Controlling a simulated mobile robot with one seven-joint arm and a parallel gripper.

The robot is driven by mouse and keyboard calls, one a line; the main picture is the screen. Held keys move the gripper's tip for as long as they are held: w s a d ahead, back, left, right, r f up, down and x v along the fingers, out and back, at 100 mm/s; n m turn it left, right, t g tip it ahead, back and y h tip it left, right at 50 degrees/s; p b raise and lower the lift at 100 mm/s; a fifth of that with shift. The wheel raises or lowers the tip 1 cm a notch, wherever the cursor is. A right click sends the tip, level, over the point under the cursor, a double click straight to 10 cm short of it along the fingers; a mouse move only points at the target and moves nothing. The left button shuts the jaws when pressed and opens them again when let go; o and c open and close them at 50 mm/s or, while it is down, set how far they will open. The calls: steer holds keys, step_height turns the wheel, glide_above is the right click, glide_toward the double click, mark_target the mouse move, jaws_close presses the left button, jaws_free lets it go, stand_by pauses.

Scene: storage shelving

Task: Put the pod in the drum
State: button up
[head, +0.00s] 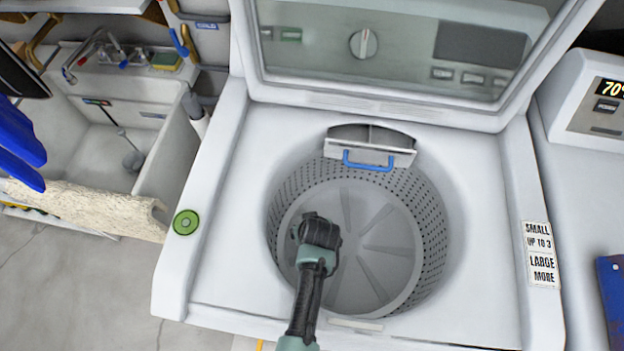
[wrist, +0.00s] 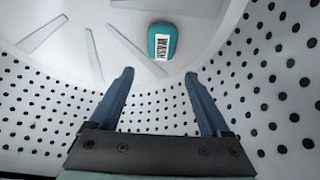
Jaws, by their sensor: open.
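The pod (wrist: 154,34) is a small teal block with a white printed label. In the wrist view it appears to lie on the drum floor, just beyond my fingertips and apart from them. I cannot make it out in the head view, where my arm covers part of the drum. The drum (head: 432,230) is a round grey tub with perforated walls and a ribbed floor, and its wall also shows in the wrist view (wrist: 262,95). My gripper (head: 320,230) reaches down into the drum. In the wrist view its two blue fingers (wrist: 153,77) are spread, with nothing between them.
The washer lid (head: 330,60) stands open at the back. A dispenser drawer with a blue handle (head: 368,160) juts over the drum's far rim. A green round item (head: 186,222) sits on the washer's left top. A sink (head: 115,140) stands left, another machine (head: 590,170) right.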

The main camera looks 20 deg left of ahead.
steer(key=p+v, duration=0.1)
steer(key=v, duration=1.1)
steer(key=shift+p, duration=0.3)
steer(key=w+d+r+m+t, duration=0.1)
steer(key=w+r+t, duration=0.4)
steer(key=r, duration=0.6)
steer(key=w+d+r+m+t, duration=0.1)
steer(key=w+r+t, duration=0.1)
steer(key=w+r, duration=0.75)
steer(key=w+d+r+m+t, duration=0.1)
steer(key=w+r+t, duration=0.3)
steer(key=r, duration=1)
steer(key=s+d+r+m+t+h, duration=0.1)
steer(key=d+r+t, duration=0.15)
steer(key=r, duration=0.75)
steer(key=s+d+r+m+t, duration=0.15)
steer(key=r+t, duration=0.25)
steer(key=r, duration=0.7)
steer(key=s+d+r+m+t+h, duration=0.1)
steer(key=s+r+t, duration=0.2)
steer(key=s+r, duration=0.3)
steer(key=s+d+r+m+t, duration=0.1)
steer(key=s+d+r+t, duration=0.1)
steer(key=s+r, duration=0.4)
step_height(320, 180, up, 5)
steer(key=shift+s+d+r+t+h, duration=0.1)
steer(key=shift+s+d+t+h, duration=0.25)
steer(key=shift+t, duration=0.3)
